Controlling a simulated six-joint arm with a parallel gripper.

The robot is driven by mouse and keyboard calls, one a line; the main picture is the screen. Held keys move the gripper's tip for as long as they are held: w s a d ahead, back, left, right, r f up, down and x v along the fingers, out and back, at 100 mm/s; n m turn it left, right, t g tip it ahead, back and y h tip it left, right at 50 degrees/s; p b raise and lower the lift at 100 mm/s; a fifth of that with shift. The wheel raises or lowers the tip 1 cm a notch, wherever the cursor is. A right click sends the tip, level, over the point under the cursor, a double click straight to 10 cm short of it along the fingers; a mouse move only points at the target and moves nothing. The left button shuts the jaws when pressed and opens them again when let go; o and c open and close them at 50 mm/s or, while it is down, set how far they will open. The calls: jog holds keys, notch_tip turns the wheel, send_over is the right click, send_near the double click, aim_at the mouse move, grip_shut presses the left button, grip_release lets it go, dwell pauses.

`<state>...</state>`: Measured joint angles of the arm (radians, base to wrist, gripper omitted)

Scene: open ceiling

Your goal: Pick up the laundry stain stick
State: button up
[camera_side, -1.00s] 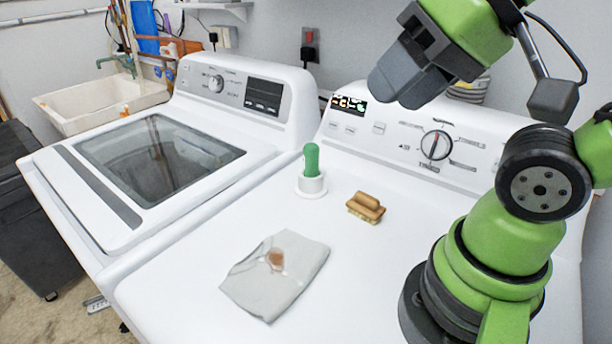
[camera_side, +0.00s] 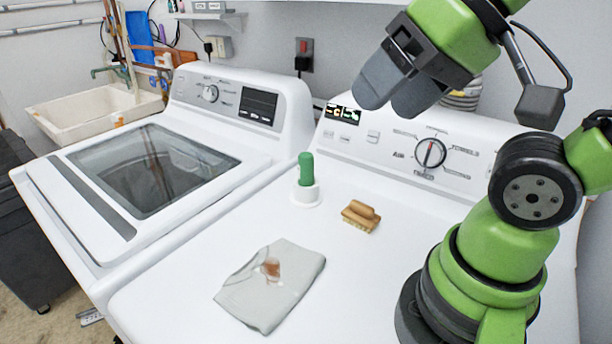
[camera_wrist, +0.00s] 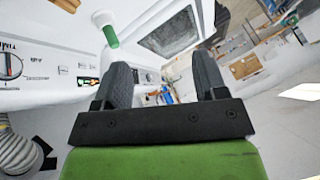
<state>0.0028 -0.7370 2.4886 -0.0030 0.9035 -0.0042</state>
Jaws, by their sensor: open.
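The laundry stain stick (camera_side: 306,168) is green with a rounded top. It stands upright in a white round holder (camera_side: 306,195) on top of the white dryer. It also shows in the wrist view (camera_wrist: 111,36), toward the upper left, beyond the fingers. My gripper (camera_side: 388,98) is raised above the dryer's control panel, right of the stick and well above it. In the wrist view its two dark fingers (camera_wrist: 160,82) are apart with nothing between them.
A wooden brush (camera_side: 361,216) lies on the dryer (camera_side: 400,235) right of the holder. A folded grey cloth (camera_side: 262,305) with a brown stain lies nearer the front. A washer (camera_side: 130,175) stands to the left, with a sink (camera_side: 85,108) behind it. The dryer's panel (camera_side: 400,150) rises along the back.

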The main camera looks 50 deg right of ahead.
jog(key=w+d+r+g+h, duration=0.1)
jog(key=w+d+g, duration=0.15)
jog(key=w, duration=0.55)
jog(key=n+g+h, duration=0.1)
jog(key=g, duration=0.4)
send_over(306, 155)
jog(key=f, duration=1.5)
jog(key=shift+w+d+f, duration=0.1)
jog(key=shift+d+f, duration=0.1)
jog(key=shift+f, duration=0.1)
notch_tip(306, 155, down, 4)
jog(key=shift+r, duration=0.25)
jog(key=f, duration=0.6)
jog(key=shift+a, duration=0.2)
jog(key=c, duration=1)
